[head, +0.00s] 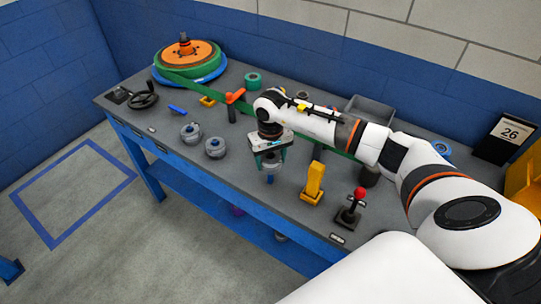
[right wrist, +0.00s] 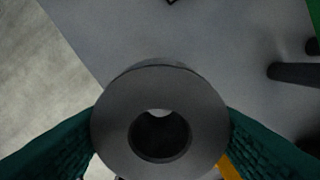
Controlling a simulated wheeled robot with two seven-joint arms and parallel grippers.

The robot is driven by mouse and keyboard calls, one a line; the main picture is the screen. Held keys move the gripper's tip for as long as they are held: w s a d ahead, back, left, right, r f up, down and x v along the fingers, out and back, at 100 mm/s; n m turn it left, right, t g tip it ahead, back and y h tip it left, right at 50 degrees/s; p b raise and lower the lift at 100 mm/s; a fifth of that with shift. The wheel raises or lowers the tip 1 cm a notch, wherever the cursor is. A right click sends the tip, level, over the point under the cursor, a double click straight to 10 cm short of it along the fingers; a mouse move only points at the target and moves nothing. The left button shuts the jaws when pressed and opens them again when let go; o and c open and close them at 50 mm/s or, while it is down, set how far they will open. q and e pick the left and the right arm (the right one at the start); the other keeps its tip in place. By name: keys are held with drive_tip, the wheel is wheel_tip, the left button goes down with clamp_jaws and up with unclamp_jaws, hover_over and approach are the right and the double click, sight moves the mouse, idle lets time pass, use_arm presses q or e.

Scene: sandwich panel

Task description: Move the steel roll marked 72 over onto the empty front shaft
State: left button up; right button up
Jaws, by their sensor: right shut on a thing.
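My right gripper (head: 269,163) is over the front part of the bench, pointing down. In the right wrist view its two teal fingers are shut on a grey steel roll (right wrist: 112,120), seen end-on with an open round bore. The held roll is small and partly hidden by the fingers in the head view. Two other grey rolls or roll-like parts, one (head: 190,133) and another (head: 215,147), stand on the bench to the left of my gripper. No number is readable on any roll. I cannot make out an empty front shaft. My left gripper is not in view.
The grey bench (head: 180,159) has a blue frame. A yellow upright block (head: 314,184) and a red-knobbed lever (head: 354,206) stand right of my gripper. A red-orange handle (head: 234,97), a handwheel (head: 143,97) and a large green-orange reel (head: 190,58) stand farther left.

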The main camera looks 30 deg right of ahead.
sight(271, 183)
drive_tip(key=shift+s+a, duration=0.1)
idle(0.6)
drive_tip(key=shift+f+b, duration=0.15)
drive_tip(key=shift+b, duration=0.35)
drive_tip(key=shift+f+b, duration=0.8)
drive_tip(key=shift+b, duration=0.05)
drive_tip(key=shift+f+b, duration=2.5)
drive_tip(key=shift+f, duration=0.05)
drive_tip(key=o, duration=1.3)
